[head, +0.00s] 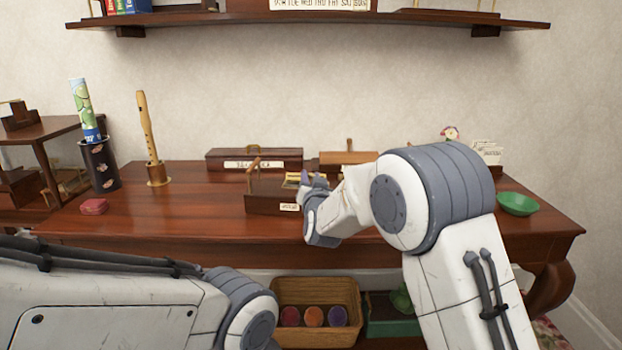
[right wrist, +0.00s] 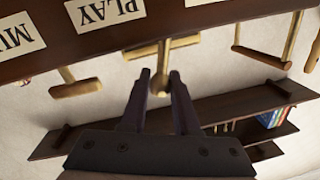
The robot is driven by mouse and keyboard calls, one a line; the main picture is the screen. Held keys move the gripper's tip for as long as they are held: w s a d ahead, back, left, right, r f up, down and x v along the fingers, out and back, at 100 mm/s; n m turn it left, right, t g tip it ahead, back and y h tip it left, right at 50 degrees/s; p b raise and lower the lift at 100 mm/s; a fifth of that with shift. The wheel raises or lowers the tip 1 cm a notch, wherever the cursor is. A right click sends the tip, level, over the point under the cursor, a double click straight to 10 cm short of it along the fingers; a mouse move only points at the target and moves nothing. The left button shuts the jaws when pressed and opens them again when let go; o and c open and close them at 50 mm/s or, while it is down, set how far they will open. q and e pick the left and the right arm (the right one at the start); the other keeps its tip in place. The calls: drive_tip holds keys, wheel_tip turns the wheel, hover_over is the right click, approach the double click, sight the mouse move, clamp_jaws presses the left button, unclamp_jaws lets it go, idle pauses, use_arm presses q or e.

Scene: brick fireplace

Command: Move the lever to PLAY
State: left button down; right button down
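A wooden box (head: 270,200) stands on the table, with a wooden lever (head: 253,165) rising at its left. My right gripper (head: 308,182) is at the box's right end, partly hidden by my own arm. The right wrist view, which is upside down, shows a PLAY label (right wrist: 108,10) on dark wood. To its right is a T-shaped brass and wood handle (right wrist: 163,48). Its near end lies between my right fingertips (right wrist: 160,82), close to both; contact is unclear. Only my left arm's links show in the head view; its gripper is outside the picture.
A longer labelled box (head: 222,160) and another wooden box (head: 345,157) stand behind. A recorder (head: 147,125) and dark cup (head: 99,165) are at left, a green bowl (head: 517,203) at right. The left half of the table (head: 150,212) is mostly clear.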

drive_tip(key=shift+d+f+m+b, duration=0.3)
drive_tip(key=shift+m+b, duration=0.2)
drive_tip(key=shift+b, duration=0.85)
drive_tip(key=shift+r+m+b, duration=0.1)
drive_tip(key=shift+m+b, duration=0.2)
drive_tip(key=shift+b, duration=0.1)
drive_tip(key=shift+r, duration=0.1)
drive_tip(key=shift+d, duration=0.1)
drive_tip(key=c, duration=0.7)
unclamp_jaws()
drive_tip(key=shift+o, duration=0.2)
drive_tip(key=shift+s, duration=0.2)
drive_tip(key=s+d, duration=0.1)
drive_tip(key=s, duration=0.9)
drive_tip(key=shift+f+p, duration=0.2)
drive_tip(key=shift+p, duration=0.1)
drive_tip(key=shift+s, duration=0.1)
